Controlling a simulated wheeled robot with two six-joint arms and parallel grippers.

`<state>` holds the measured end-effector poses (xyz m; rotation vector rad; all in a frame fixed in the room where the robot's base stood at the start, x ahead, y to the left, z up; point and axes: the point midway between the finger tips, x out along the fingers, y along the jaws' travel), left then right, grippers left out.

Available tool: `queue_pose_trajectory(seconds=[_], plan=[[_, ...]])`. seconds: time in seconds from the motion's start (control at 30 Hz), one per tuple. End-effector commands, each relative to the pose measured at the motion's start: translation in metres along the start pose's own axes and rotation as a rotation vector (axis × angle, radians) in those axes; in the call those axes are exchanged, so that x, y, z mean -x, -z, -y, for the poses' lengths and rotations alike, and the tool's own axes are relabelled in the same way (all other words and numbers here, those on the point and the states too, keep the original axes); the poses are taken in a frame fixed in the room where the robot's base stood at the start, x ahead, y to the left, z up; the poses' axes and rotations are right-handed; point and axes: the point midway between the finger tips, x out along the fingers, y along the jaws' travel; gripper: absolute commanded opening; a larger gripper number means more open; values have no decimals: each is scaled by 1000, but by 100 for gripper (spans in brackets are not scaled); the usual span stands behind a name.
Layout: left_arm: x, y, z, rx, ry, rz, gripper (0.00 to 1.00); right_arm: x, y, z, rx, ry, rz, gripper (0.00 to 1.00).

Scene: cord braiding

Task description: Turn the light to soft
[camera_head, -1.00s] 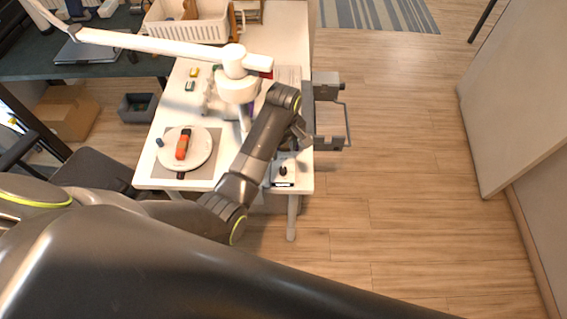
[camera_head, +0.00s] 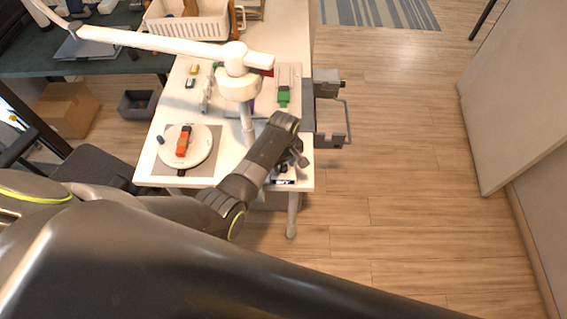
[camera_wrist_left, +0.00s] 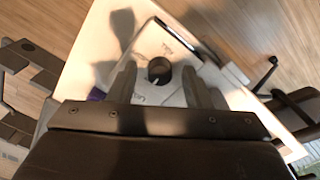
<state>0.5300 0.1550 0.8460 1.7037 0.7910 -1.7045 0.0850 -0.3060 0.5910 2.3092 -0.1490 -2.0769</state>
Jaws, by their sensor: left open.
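The light control is a white box with a round black knob (camera_wrist_left: 159,70) that has a pale pointer mark. The box stands at the table's front right corner, largely hidden by my arm in the head view. My left gripper (camera_wrist_left: 158,78) is open, with one finger on each side of the knob; I cannot tell whether they touch it. In the head view the left gripper (camera_head: 287,163) is over the box. The white lamp (camera_head: 239,86) stands on the table with its long arm reaching left. My right gripper is not in view.
A round white plate (camera_head: 199,150) with an orange and black item lies on a grey mat at the table's left. A green item (camera_head: 283,97) lies behind my arm. A grey bracket (camera_head: 330,105) juts from the table's right edge. A white basket (camera_head: 187,22) stands behind.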

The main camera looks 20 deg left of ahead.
Motion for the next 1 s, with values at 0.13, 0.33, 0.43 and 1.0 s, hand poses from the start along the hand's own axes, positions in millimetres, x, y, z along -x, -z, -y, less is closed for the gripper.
queue_pose_trajectory(seconds=[0.13,0.33,0.43,1.0], plan=[[0,0,0,0,0,0,33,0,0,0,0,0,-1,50],[0,0,0,0,0,0,7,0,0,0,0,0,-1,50],[0,0,0,0,1,0,0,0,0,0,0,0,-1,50],[3,0,0,-235,2,0,0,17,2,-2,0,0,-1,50]])
